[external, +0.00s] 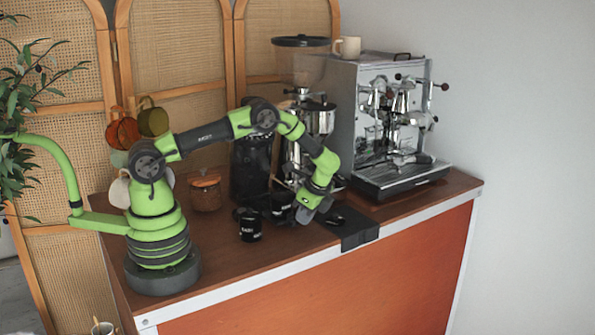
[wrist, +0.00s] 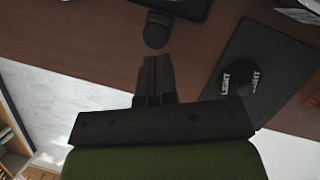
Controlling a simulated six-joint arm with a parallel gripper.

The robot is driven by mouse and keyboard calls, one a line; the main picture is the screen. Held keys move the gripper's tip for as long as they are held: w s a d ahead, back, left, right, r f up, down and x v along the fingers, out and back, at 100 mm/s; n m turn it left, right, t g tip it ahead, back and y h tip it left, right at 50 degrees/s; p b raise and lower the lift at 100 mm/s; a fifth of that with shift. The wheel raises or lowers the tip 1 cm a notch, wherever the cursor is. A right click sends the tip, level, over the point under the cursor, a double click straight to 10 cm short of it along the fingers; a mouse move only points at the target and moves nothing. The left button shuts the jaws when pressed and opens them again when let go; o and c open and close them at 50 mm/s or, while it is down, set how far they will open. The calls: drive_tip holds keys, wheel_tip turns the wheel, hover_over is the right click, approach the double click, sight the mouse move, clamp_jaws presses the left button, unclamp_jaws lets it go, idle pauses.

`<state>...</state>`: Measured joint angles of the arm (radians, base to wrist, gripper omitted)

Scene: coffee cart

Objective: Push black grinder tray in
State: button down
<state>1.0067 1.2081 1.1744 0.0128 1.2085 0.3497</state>
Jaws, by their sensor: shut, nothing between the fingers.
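My gripper (external: 306,214) is shut and empty, low over the counter in front of the grinder (external: 302,135). In the wrist view its black fingers (wrist: 157,76) are together and point at a black rounded piece (wrist: 157,30). That piece lies just beyond the fingertips, with a small gap, and seems to belong to the black grinder tray (wrist: 182,6), cut off by the top edge. In the external view my gripper and wrist largely hide the tray area, so I cannot tell how far out the tray is.
A black mat (external: 359,238) hangs over the counter's front edge, with a black tamper (wrist: 240,79) on it, right of my fingers. Black cups (external: 249,226) stand left of my gripper. The espresso machine (external: 372,185) stands at the right, and a lidded jar (external: 205,193) at the left.

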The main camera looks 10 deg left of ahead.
sight(286, 202)
idle(0.3)
drive_tip(key=w+a, duration=0.6)
drive_tip(key=shift+w+a, duration=0.2)
drive_tip(key=shift+a, duration=0.05)
